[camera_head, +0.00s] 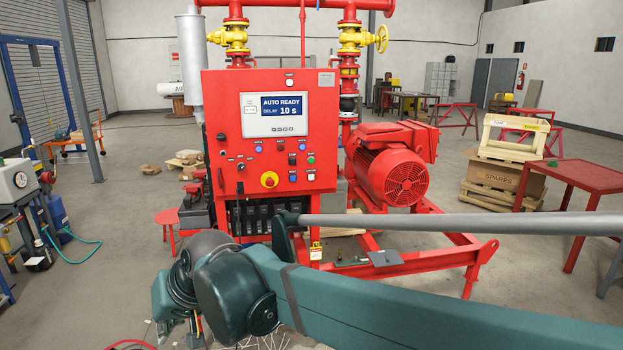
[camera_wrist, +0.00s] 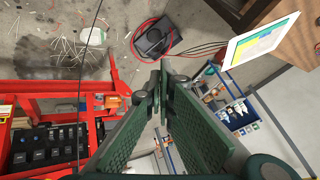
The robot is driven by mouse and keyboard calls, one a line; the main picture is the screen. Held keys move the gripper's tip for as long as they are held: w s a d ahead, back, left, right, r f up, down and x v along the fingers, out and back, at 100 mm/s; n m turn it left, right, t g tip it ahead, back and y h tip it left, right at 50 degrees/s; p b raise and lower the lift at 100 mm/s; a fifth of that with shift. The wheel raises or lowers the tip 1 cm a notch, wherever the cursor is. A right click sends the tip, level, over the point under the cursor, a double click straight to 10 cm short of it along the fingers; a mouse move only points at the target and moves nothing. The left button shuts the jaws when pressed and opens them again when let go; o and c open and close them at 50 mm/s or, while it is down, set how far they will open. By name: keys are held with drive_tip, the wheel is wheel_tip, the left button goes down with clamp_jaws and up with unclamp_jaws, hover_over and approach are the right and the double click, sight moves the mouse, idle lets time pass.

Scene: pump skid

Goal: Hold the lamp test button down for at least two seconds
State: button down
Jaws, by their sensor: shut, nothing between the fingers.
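The red control panel (camera_head: 223,122) stands upright in the middle of the head view. Its screen (camera_head: 284,114) reads AUTO READY, DELAY 10 s. The labels are too small to read, so I cannot tell which is the lamp test button. My gripper (camera_wrist: 163,80) is shut and empty in the wrist view, its fingertips together. The wrist view does not show the panel's buttons. My gripper is apart from the panel face.
A red motor (camera_head: 400,174) sits right of the panel on a red skid frame (camera_head: 440,257). A gauge bench (camera_head: 20,190) stands at the far left. The wrist view shows littered floor, a black box (camera_wrist: 153,40) with a red cable, and black units (camera_wrist: 45,148) in a red frame.

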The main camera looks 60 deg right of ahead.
sight(313, 179)
drive_tip(key=w+d+r+m+t+y+p, duration=0.15)
drive_tip(key=w+d+m, duration=0.25)
drive_tip(key=w+d, duration=0.5)
drive_tip(key=w+d+r+m+t+p, duration=0.1)
drive_tip(key=w+d+r+m, duration=0.3)
drive_tip(key=d, duration=1)
drive_tip(key=w+d+r+m+t+p, duration=0.2)
drive_tip(key=w+d+m, duration=0.2)
drive_tip(key=w+d, duration=0.6)
drive_tip(key=s+d+m+t+p, duration=0.1)
drive_tip(key=d+m, duration=0.1)
drive_tip(key=d, duration=0.9)
drive_tip(key=s+d+m+t, duration=0.1)
drive_tip(key=d+m+t, duration=0.15)
drive_tip(key=d, duration=0.85)
drive_tip(key=s+d+f+m+t+h+p, duration=0.1)
drive_tip(key=s+d, duration=0.3)
drive_tip(key=d, duration=0.6)
drive_tip(key=s+d+f+m+t+h+p, duration=0.1)
drive_tip(key=s+d+f+m, duration=0.1)
drive_tip(key=d, duration=0.8)
drive_tip(key=s+m, duration=0.1)
drive_tip(key=s, duration=0.1)
drive_tip(key=shift+s+f+m, duration=0.15)
drive_tip(key=shift+s+m, duration=0.2)
drive_tip(key=shift+s, duration=0.05)
drive_tip(key=shift+w, duration=0.1)
drive_tip(key=shift+w+d, duration=3)
drive_tip(key=shift+d, duration=0.05)
